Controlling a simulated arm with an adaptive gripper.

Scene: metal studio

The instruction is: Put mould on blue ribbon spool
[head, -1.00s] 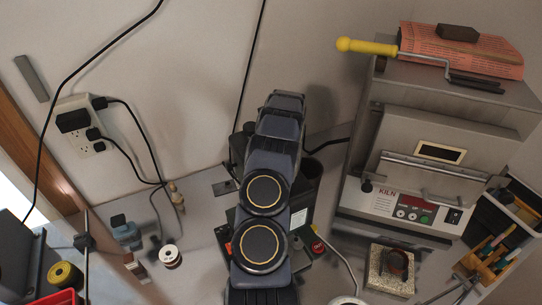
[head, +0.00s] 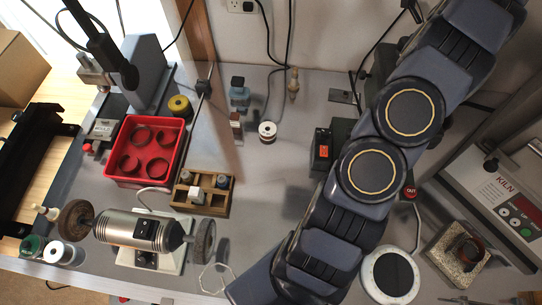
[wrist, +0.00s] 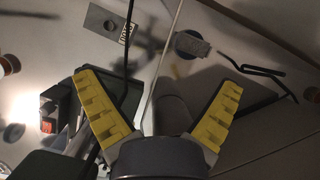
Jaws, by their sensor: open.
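My gripper (wrist: 157,85) shows in the wrist view with its two yellow fingers spread wide and nothing between them. It is out of sight in the head view. I cannot single out the mould for certain. A dark round piece (head: 467,251) sits on a speckled block at the right of the head view, and several dark red rings (head: 163,139) lie in a red tray (head: 119,163). No spool reads clearly as blue. A green spool (head: 32,246) and a white one (head: 57,252) stand at the lower left; a yellow one (head: 180,106) stands behind the tray.
A kiln (head: 490,193) stands at the right, near a round white-rimmed plate (head: 390,275). A bench motor with two wheels (head: 137,230) and a wooden holder (head: 203,194) are at the left. A small spool (head: 267,131) stands at the back. The bench's middle is fairly clear.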

